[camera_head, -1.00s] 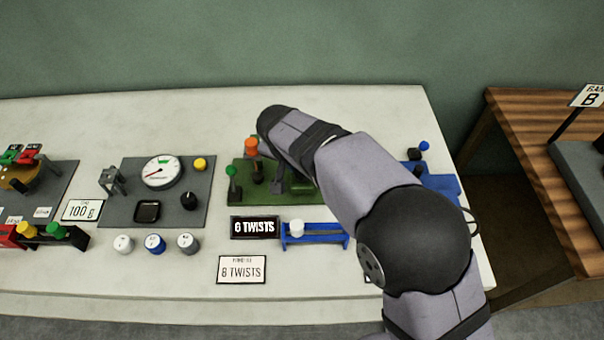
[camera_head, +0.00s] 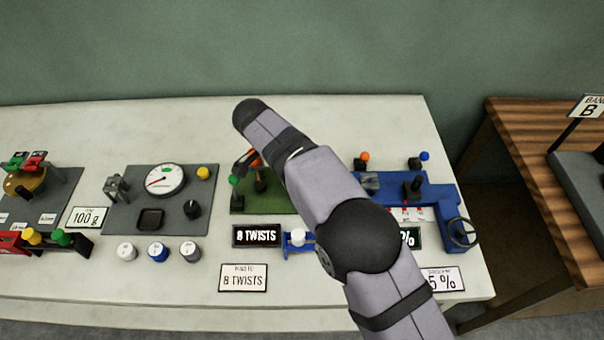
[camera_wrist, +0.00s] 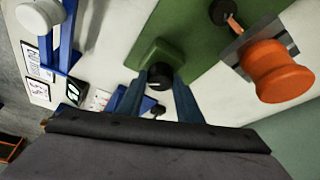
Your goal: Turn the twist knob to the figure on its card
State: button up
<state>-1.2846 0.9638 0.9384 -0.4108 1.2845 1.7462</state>
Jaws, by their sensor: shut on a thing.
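The twist knob (camera_wrist: 160,75) is black and round, on a green block of the green machine, in the wrist view. My gripper (camera_wrist: 161,94) is shut on it, one finger on each side. In the head view my arm hides the gripper and knob, and covers part of the green base (camera_head: 285,204). The black display (camera_head: 256,236) in front reads "8 TWISTS". The white card (camera_head: 243,278) below it also reads "8 TWISTS".
An orange spool-like part (camera_wrist: 278,72) stands close to my gripper in the wrist view. A grey gauge board (camera_head: 125,210) lies to the left, a blue machine (camera_head: 437,196) with a handwheel to the right. A white knob (camera_head: 297,237) on a blue rail stands beside the display.

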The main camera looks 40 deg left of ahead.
dwell(0.4)
jog(key=o, duration=1)
jog(key=shift+o, duration=0.2)
jog(key=v, duration=0.7)
jog(key=shift+r+b, duration=0.2)
jog(key=shift+b, duration=0.2)
jog(key=shift+a, duration=0.15)
